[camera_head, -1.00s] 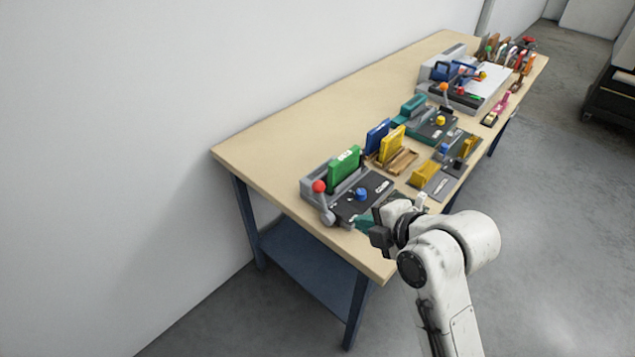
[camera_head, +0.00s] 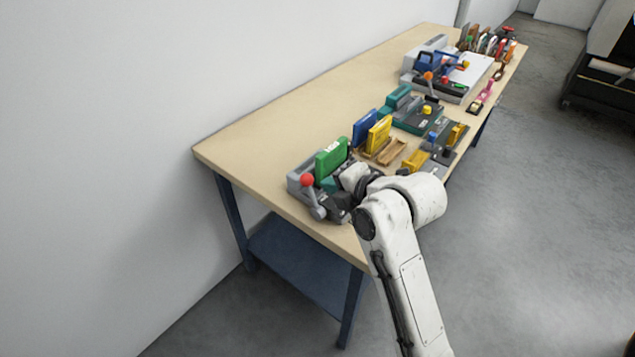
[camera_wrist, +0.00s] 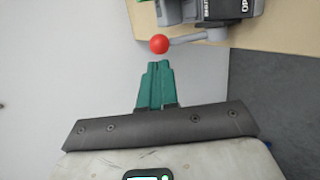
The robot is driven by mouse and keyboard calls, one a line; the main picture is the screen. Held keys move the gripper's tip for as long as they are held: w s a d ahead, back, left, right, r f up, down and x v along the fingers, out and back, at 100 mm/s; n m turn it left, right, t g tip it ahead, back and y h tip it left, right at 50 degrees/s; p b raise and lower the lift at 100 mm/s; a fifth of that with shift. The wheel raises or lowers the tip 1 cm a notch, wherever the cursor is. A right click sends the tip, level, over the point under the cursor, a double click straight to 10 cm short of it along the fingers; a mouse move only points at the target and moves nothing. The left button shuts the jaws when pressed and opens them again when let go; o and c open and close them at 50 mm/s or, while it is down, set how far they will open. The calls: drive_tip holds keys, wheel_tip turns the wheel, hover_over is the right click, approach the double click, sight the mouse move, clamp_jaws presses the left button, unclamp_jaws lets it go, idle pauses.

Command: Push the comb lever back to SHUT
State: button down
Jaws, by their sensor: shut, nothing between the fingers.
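The lever on the nearest grey machine (camera_head: 295,184) has a round red knob (camera_head: 307,180) on a grey arm. In the wrist view the red knob (camera_wrist: 159,44) is straight ahead of my fingertips, with a small gap in the picture, and the grey lever arm (camera_wrist: 190,38) runs right from it to the machine. My gripper (camera_head: 328,185) is shut and empty, its green fingers close beside the lever on its right in the head view; the fingers (camera_wrist: 157,68) are together in the wrist view. My wrist hides much of the machine's top. A label is cut off at the wrist view's edge.
A green block (camera_head: 332,157) stands in the near machine. Blue (camera_head: 366,127) and yellow (camera_head: 379,134) blocks stand behind it, with more machines farther along the table (camera_head: 240,145). The table's left side is clear. A white wall borders it.

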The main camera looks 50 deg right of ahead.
sight(307, 179)
drive_tip(key=shift+p+x, duration=0.4)
drive_tip(key=shift+x, duration=2.55)
drive_tip(key=shift+w+g+p, duration=0.3)
drive_tip(key=shift+w+p, duration=0.3)
drive_tip(key=shift+p, duration=0.15)
drive_tip(key=shift+w+f+g, duration=0.15)
drive_tip(key=shift+w+g, duration=0.1)
drive_tip(key=shift+g, duration=0.05)
drive_tip(key=shift+a, duration=0.1)
